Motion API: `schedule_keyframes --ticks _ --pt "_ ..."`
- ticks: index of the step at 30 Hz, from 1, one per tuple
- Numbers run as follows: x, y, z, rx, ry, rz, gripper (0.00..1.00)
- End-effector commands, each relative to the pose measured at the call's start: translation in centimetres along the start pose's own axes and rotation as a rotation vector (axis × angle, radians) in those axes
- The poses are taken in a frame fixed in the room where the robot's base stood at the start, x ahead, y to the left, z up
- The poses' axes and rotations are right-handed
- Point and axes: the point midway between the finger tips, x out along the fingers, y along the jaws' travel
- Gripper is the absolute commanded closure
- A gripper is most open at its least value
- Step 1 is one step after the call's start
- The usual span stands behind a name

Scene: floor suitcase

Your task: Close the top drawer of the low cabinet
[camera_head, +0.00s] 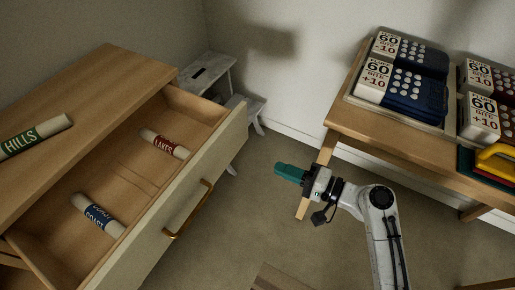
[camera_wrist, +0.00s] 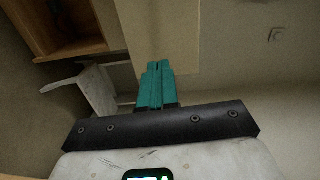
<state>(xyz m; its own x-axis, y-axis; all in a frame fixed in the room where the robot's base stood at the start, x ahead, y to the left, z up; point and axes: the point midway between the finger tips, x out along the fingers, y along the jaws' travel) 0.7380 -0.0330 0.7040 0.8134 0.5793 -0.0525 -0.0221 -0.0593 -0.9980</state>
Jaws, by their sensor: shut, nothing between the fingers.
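The low cabinet (camera_head: 85,75) stands at the left in the head view. Its top drawer (camera_head: 150,210) is pulled well out, with a cream front and a brass-coloured handle (camera_head: 188,208). In the drawer lie a roll labelled LAKES (camera_head: 164,143) and a roll labelled COAST (camera_head: 98,214). My gripper (camera_head: 280,170) is shut and empty, with teal fingers pointing left. In the picture it is to the right of the drawer front, apart from it. The wrist view shows the shut fingers (camera_wrist: 155,85) before a pale panel and a wooden compartment at upper left.
A roll labelled HILLS (camera_head: 34,136) lies on the cabinet top. A grey step stool (camera_head: 208,75) stands behind the drawer, by the wall. A wooden table (camera_head: 350,122) with boxes and blue cases is at the right. Floor between the drawer and the table is clear.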

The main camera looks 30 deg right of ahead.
Motion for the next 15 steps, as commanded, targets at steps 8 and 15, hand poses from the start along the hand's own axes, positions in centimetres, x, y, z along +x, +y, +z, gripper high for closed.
schedule_keyframes --ticks 8,15 --pt "1.2 -0.2 -0.9 0.039 0.026 -0.056 1.00" --pt "5.4 -0.4 -0.9 0.037 0.023 -0.055 1.00"
